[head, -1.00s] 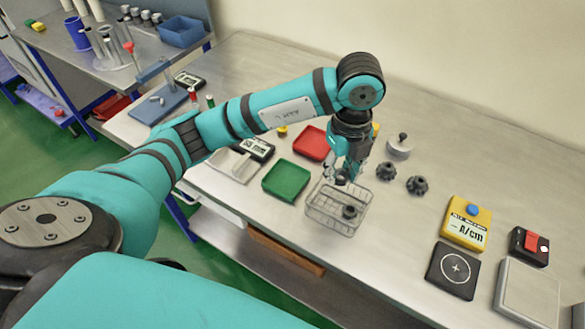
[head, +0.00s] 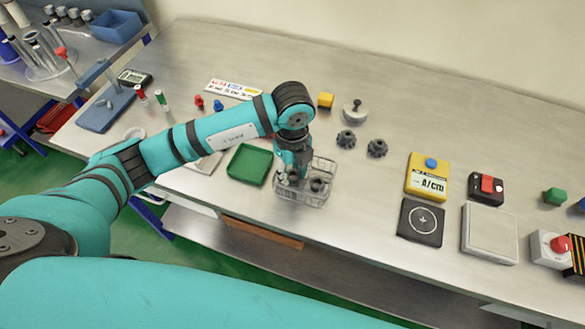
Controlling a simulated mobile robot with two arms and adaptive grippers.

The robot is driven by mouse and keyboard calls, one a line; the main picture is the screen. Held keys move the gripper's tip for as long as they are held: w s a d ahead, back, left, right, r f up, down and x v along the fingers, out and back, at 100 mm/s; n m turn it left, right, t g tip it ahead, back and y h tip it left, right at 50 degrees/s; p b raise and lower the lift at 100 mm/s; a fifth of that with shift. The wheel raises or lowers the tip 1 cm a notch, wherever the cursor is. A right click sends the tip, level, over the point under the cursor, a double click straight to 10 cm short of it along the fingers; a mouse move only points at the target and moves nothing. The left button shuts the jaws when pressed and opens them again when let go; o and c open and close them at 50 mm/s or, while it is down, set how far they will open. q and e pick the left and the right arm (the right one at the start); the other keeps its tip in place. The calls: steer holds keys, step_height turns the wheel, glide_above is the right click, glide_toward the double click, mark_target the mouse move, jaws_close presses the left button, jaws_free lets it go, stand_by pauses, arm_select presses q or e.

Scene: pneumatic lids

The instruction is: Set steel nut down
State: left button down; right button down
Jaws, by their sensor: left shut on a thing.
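My left gripper (head: 288,179) points down at the left part of a wire basket (head: 301,200). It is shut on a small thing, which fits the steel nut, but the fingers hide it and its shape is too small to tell. I cannot tell whether the held thing touches the basket floor. A dark round knobbed part (head: 317,185) lies in the basket's right part, beside the fingers. My right gripper is not in view.
A green tray (head: 247,178) stands just left of the basket. Two dark knobbed parts (head: 346,139) (head: 377,148) and a steel weight (head: 355,112) lie behind it. The table between is clear.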

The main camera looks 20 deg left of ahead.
mark_target(293, 173)
arm_select(q)
steer(key=c, duration=1.2)
jaws_free()
steer(key=shift+f, duration=0.15)
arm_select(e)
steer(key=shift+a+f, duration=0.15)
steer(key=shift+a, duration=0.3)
arm_select(q)
steer(key=shift+r, duration=0.65)
steer(key=shift+r+b, duration=1.15)
steer(key=shift+r, duration=4.4)
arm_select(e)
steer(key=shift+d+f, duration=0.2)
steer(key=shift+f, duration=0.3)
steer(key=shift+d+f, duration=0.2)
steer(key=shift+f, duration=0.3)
